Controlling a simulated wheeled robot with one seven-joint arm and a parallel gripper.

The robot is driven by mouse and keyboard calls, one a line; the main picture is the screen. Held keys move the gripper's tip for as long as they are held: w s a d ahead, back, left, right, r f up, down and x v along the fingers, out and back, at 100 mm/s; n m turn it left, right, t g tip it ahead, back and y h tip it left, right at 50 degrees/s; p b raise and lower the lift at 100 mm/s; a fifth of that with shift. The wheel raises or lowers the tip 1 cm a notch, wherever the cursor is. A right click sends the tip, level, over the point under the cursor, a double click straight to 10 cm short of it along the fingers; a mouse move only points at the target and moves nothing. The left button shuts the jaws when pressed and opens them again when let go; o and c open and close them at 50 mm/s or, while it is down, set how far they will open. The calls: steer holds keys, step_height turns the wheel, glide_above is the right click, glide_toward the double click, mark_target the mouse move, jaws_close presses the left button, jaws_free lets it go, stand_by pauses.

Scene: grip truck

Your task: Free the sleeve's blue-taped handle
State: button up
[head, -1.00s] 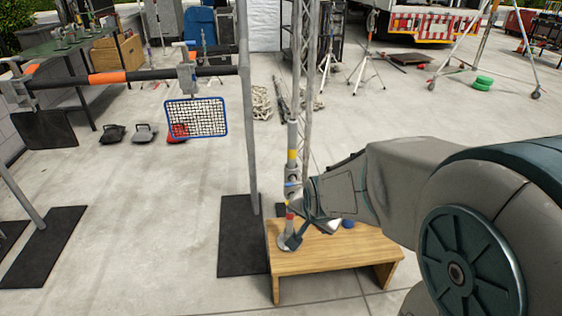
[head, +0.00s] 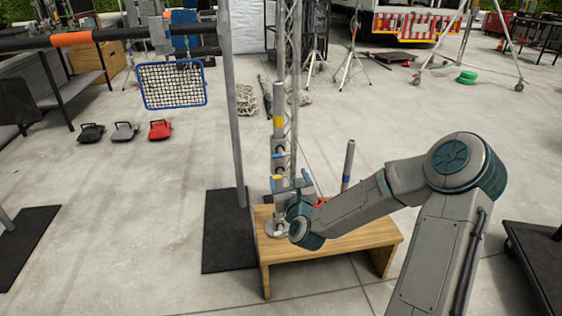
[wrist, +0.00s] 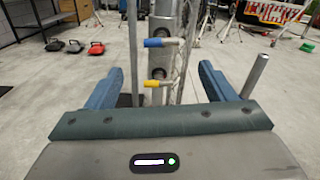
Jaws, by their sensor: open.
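The sleeve (head: 279,145) is an upright grey metal tube on a small wooden bench. In the wrist view the sleeve (wrist: 163,20) shows two short side handles pointing left. The blue-taped handle (wrist: 155,42) is the upper one, and the yellow-taped handle (wrist: 154,83) is below it. The blue tape also shows in the head view (head: 277,156). My gripper (head: 290,181) is open and empty in front of the sleeve's lower part. In the wrist view its fingers (wrist: 160,70) stand left and right of the handles, and I see no contact.
The wooden bench (head: 338,243) also carries a thin grey post (head: 348,160) to the right of the sleeve. A lattice mast (head: 296,60) stands close behind the sleeve. A grey stand pole (head: 232,110) on a black mat (head: 227,255) is to the left. Open floor lies beyond.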

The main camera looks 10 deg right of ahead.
mark_target(281, 155)
steer(key=w+b, duration=0.1)
steer(key=w, duration=1.2)
steer(key=shift+w, duration=0.4)
steer(key=c, duration=1)
